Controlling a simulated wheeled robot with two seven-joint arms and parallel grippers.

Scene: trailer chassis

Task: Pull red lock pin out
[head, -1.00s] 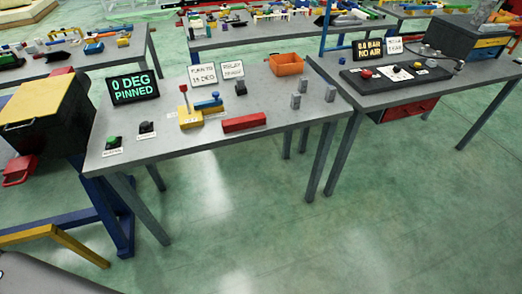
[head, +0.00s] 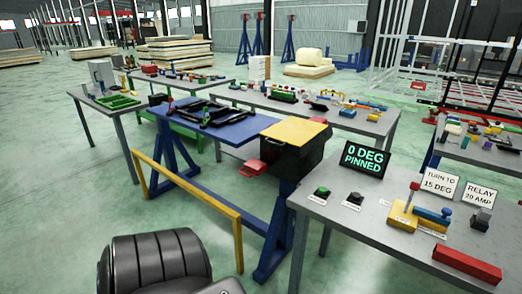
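The red lock pin (head: 413,194) stands upright in a yellow block (head: 403,216) on the grey table at the right. Its red top sticks up above the block. A blue lever-like part (head: 432,216) sits beside it on the right. A black display (head: 363,160) behind reads "0 DEG PINNED". Neither of my grippers is in view, and a dark rounded part of my own body shows at the bottom.
The grey table (head: 340,216) carries a green button (head: 322,193), a black button (head: 354,199), a red bar (head: 466,264) and a "TURN TO 15 DEG" sign (head: 439,184). A yellow-lidded black box (head: 296,140) and yellow rail (head: 190,196) stand left. Green floor lies open at far left.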

